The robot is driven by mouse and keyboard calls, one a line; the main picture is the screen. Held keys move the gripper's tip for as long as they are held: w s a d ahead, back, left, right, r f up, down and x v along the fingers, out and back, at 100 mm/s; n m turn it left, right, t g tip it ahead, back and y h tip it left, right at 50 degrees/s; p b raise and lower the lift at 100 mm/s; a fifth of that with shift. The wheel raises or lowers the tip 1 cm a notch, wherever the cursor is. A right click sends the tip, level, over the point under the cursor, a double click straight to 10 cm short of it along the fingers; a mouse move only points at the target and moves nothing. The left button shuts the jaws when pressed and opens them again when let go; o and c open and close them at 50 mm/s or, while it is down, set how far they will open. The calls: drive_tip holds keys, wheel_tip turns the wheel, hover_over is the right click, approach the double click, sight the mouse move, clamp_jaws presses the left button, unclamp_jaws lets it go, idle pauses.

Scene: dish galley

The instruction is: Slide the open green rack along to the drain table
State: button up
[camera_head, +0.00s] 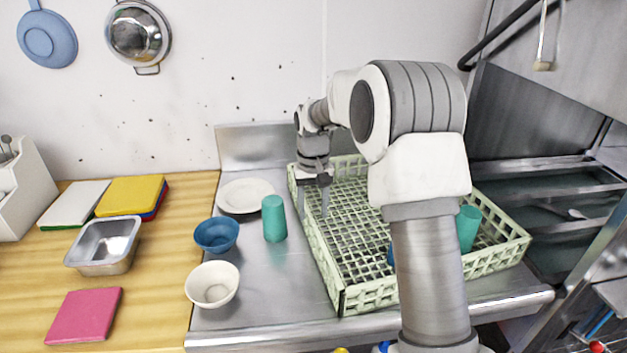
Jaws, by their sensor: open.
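The open green rack (340,268) is a pale green lattice tray lying on the steel table (270,307). My arm crosses in front of it and hides its middle. A teal cup (467,228) stands in its right part, and a bit of something blue shows beside my arm. My gripper (315,205) points down at the rack's left side, near its far left corner, with its fingers apart. One finger is outside or over the left wall and the other is on the rack's inner side; I cannot tell whether they touch it.
Left of the rack on the steel stand a teal cup (274,219), a white plate (245,196), a blue bowl (216,235) and a cream bowl (212,285). A wooden counter (160,275) with a metal pan (104,245) adjoins. A dishwasher (540,205) opens at right.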

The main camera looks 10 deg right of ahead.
wheel_tip(320, 180, up, 9)
drive_tip(key=shift+p, duration=0.3)
